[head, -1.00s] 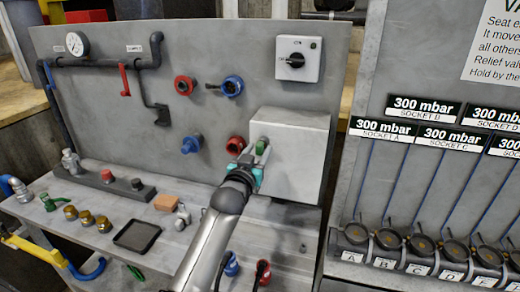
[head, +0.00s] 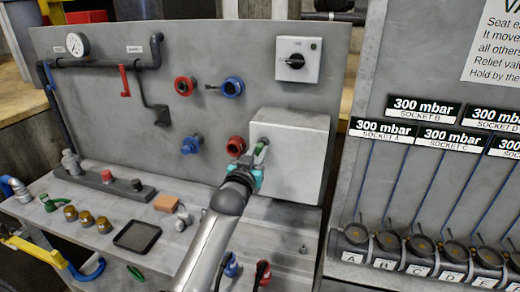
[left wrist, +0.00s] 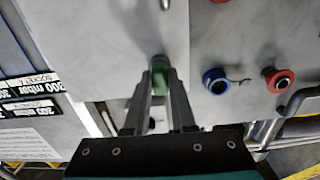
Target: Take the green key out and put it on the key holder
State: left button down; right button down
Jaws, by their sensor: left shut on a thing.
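The green key (head: 259,151) is at the front face of the grey box (head: 292,155), which is mounted on the upright panel. A short grey shaft shows between the green part and the box face. My left gripper (head: 252,167) is shut on the key. In the left wrist view the green key (left wrist: 160,76) lies between the two fingertips of my left gripper (left wrist: 163,84); the key's far end is hard to make out. I cannot identify the key holder with certainty. My right gripper is not in view.
Red and blue round fittings (head: 236,146) stick out from the panel left of the box. A rotary switch (head: 298,60) is above it. The bench (head: 190,245) below holds a black tray (head: 137,236), an orange block (head: 167,202) and brass fittings. A gauge rack stands at right.

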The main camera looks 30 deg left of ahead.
pick_arm(q)
jog(key=shift+s+d+p, duration=0.1)
jog(key=shift+s+p, duration=0.4)
jog(key=shift+p, duration=0.05)
dwell(0.4)
jog(key=shift+s+d, duration=0.1)
jog(key=shift+s, duration=0.2)
jog(key=shift+p+v, duration=1.6)
jog(key=shift+v, duration=0.5)
dwell(0.3)
